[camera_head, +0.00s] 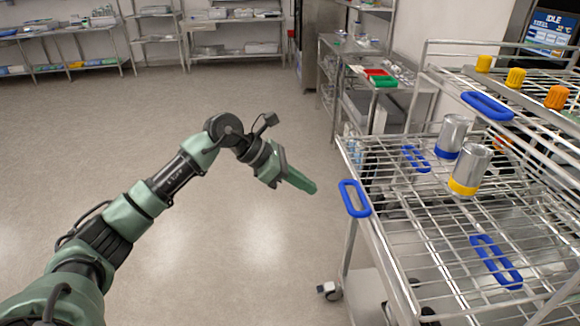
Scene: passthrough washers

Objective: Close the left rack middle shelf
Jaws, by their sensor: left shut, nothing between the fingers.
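A metal wire rack (372,270) on casters stands on the right; I cannot tell whether it is the left rack. A wire shelf (440,215) at mid height carries two silver cylinders, one with a blue band (453,133) and one with a yellow band (469,168). A blue loop handle (355,198) sits at the shelf's left edge. More blue handles (487,106) (415,158) (496,262) show on the rack. My left gripper (302,184) is shut and empty, left of the handle and apart from it. My right gripper is not in view.
Yellow and orange knobbed items (516,77) stand on the upper level. Behind the rack is a steel table with red and green trays (380,78). Shelves line the back wall (235,20). The floor (200,240) around my left arm is clear.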

